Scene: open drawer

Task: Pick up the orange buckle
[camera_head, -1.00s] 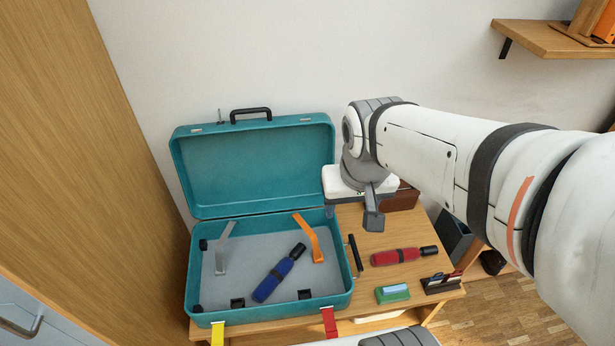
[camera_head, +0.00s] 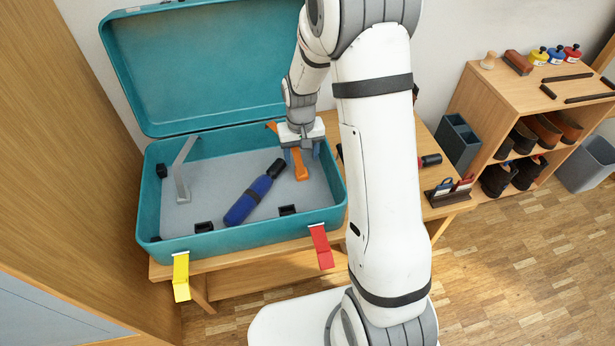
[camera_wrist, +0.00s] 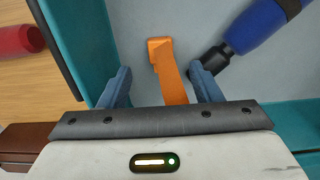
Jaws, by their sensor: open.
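The orange buckle (camera_head: 301,166) is a bent strip inside the open teal case (camera_head: 160,244), near its right side. Its upper part is partly hidden behind my gripper in the head view. In the wrist view the orange buckle (camera_wrist: 168,72) runs lengthwise between my two fingers. My gripper (camera_head: 303,155) is open, pointing down over the right part of the case. In the wrist view my gripper (camera_wrist: 162,85) has one blue-grey finger on each side of the buckle, with a gap on both sides.
A blue bottle (camera_head: 248,200) with a black cap lies beside the buckle, its cap close to one finger in the wrist view. A grey strip (camera_head: 181,170) stands at the case's left. Red (camera_head: 320,247) and yellow (camera_head: 181,277) latches hang at the front. The case wall is close on the right.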

